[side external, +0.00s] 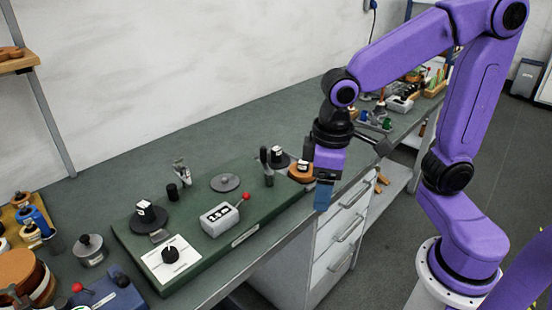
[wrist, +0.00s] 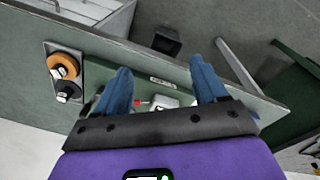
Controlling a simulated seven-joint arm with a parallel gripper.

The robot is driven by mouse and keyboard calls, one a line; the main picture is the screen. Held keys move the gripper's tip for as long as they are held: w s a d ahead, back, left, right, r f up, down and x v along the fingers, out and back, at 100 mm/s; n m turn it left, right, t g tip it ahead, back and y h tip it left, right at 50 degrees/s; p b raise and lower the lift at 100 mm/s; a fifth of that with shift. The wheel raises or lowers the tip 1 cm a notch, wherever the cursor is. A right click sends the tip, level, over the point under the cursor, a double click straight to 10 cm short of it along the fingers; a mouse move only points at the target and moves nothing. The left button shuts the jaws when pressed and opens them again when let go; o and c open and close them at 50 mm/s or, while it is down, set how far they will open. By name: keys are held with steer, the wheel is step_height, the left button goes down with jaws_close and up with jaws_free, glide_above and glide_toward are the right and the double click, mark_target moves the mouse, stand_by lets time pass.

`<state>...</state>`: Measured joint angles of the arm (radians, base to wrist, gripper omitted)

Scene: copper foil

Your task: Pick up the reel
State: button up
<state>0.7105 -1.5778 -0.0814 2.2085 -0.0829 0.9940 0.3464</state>
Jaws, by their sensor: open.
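An orange-copper reel (side external: 301,172) with a dark and white centre sits near the bench's front edge, partly hidden behind my gripper (side external: 323,196) in the side view. In the wrist view the orange reel (wrist: 61,66) lies to the left of my fingers, on a grey tray (wrist: 50,46) beside a black reel (wrist: 68,91). The black reel (side external: 279,158) also shows in the side view. My gripper (wrist: 159,66) has its blue fingers spread, with nothing held between them, and it is apart from both reels.
A green base board (side external: 205,250) on the bench (side external: 110,190) carries a black spool (side external: 148,215), a grey box with a red-knobbed lever (side external: 221,216) and a grey disc (side external: 225,182). A dark upright tool (side external: 266,165) stands close to the reels. Drawers (side external: 340,225) lie below the bench edge.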

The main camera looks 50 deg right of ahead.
steer(key=w+r+m+h, duration=0.1)
steer(key=w+m, duration=0.6)
steer(key=w, duration=0.6)
steer(key=w+d+m+h, duration=0.1)
steer(key=w+d+m, duration=0.1)
steer(key=w+m, duration=0.5)
steer(key=m+h, duration=0.2)
steer(key=m, duration=0.8)
glide_above(276, 149)
steer(key=a, duration=0.2)
steer(key=shift+g, duration=0.4)
step_height(276, 149, down, 14)
steer(key=shift+s+d+r, duration=0.1)
steer(key=shift+s+r, duration=0.05)
steer(key=shift+w+x, duration=0.1)
steer(key=shift+x, duration=1.3)
steer(key=shift+w+x, duration=0.15)
steer(key=shift+x, duration=1.25)
steer(key=c, duration=1.2)
